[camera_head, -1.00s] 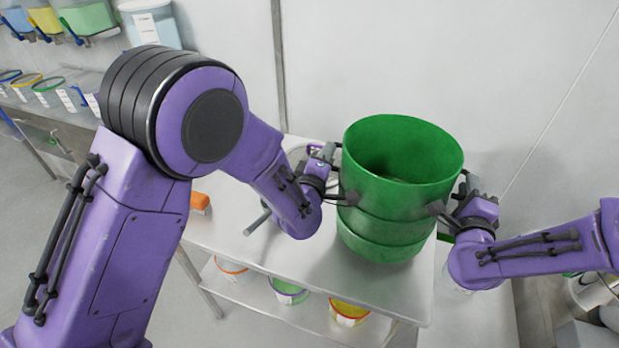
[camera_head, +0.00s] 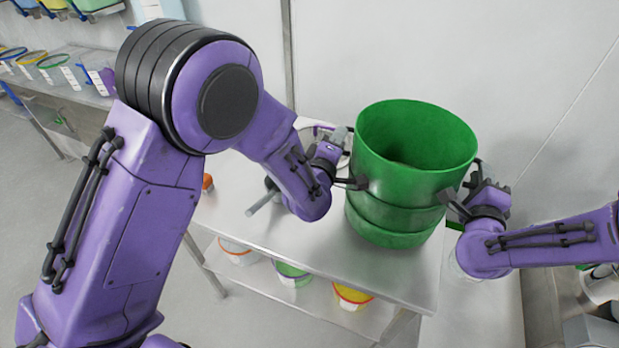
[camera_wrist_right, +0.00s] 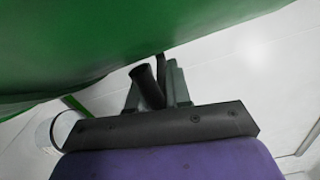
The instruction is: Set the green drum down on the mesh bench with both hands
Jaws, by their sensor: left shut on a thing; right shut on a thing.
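The green drum (camera_head: 412,170) is upright, open at the top and ribbed around its lower part. It also fills the top left of the right wrist view (camera_wrist_right: 90,45). My left gripper (camera_head: 350,160) is shut on its left side and my right gripper (camera_head: 463,182) is shut on its right side, both near mid-height. The drum is over a steel bench (camera_head: 395,280) whose top looks smooth, with no mesh to be seen. I cannot tell whether the drum's base touches the bench top.
Several buckets, one yellow (camera_head: 352,297) and one green (camera_head: 293,274), stand on the bench's lower shelf. A grey-handled item (camera_head: 263,203) and an orange item (camera_head: 207,183) lie left of the drum. A side bench (camera_head: 75,98) with containers stands at the far left.

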